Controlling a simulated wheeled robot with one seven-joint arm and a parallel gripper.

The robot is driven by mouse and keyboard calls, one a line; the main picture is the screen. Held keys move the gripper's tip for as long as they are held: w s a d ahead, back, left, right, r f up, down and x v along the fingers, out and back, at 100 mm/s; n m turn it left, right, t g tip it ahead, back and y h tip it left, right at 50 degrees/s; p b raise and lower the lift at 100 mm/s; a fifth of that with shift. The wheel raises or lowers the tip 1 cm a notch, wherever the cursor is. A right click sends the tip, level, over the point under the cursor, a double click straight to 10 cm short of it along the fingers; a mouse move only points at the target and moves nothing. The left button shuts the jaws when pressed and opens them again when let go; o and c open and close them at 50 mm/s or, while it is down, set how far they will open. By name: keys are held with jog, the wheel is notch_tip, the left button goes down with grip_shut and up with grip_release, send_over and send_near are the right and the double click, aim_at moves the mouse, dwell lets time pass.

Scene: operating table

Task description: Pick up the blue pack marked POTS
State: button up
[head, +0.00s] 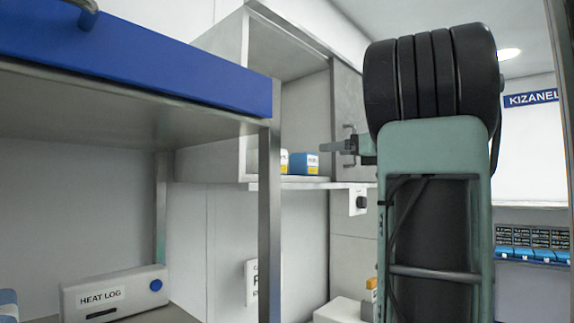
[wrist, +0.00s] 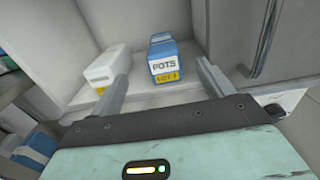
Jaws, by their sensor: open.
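The blue pack marked POTS (wrist: 163,59) stands on a pale shelf in the wrist view, with a white label and a yellow strip on its front. It also shows in the head view (head: 304,164) inside an open wall cabinet. My gripper (wrist: 162,75) is open in the wrist view, one finger to the left of the pack and one to the right. The pack's front lies between the fingertips, with a gap on each side. In the head view my gripper (head: 328,147) reaches left toward the cabinet opening, and its second finger is hard to make out.
A white pack with a yellow label (wrist: 107,69) stands just left of the blue pack, close to my left finger. A cabinet door with a handle (head: 348,146) is at the right. A blue-edged metal rack (head: 269,210) stands at the left. A HEAT LOG box (head: 115,293) is low left.

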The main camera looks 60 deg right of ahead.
aim_at(297, 154)
jog(key=w+p, duration=0.1)
jog(key=w, duration=0.2)
jog(key=w+p, duration=0.1)
jog(key=w, duration=0.2)
jog(key=w+d+p, duration=0.1)
jog(key=w, duration=0.2)
jog(key=shift+w+d+r+p, duration=0.1)
jog(key=shift+w+p, duration=0.25)
jog(key=w, duration=0.1)
jog(key=w+p, duration=0.1)
jog(key=w, duration=0.1)
jog(key=w+p, duration=0.1)
jog(key=shift+w+d+f, duration=0.2)
jog(key=shift+d, duration=0.1)
jog(key=c, duration=1.2)
